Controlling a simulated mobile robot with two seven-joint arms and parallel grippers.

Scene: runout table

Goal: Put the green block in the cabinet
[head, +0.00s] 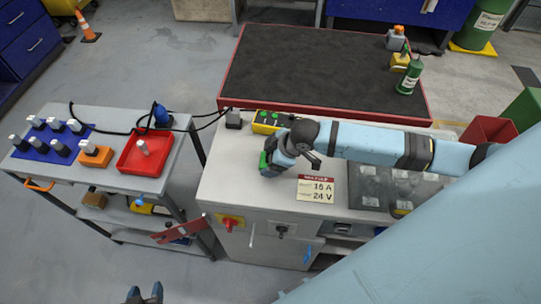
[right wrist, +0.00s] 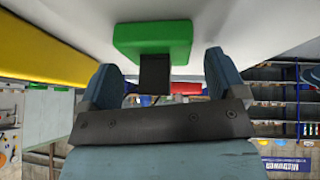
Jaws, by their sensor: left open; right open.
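The green block (right wrist: 152,40) is at the top middle of the right wrist view, with a dark stem between the fingers. In the head view only a small green part (head: 263,161) shows beside my right gripper (head: 279,158). My right gripper is low over the white cabinet's top (head: 235,180). In the right wrist view its open fingers (right wrist: 162,78) stand on either side of the stem, with gaps. My left gripper (head: 145,294) is open at the bottom edge, away from the block. The cabinet front (head: 262,252) carries a red-and-yellow switch; its inside is mostly hidden.
A grey cart (head: 95,170) at left holds a red tray (head: 133,165), an orange block and several grey-topped pieces. A yellow box with buttons (head: 268,119) sits behind my right gripper. A sign (head: 315,188) and dark panel (head: 375,200) lie to its right.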

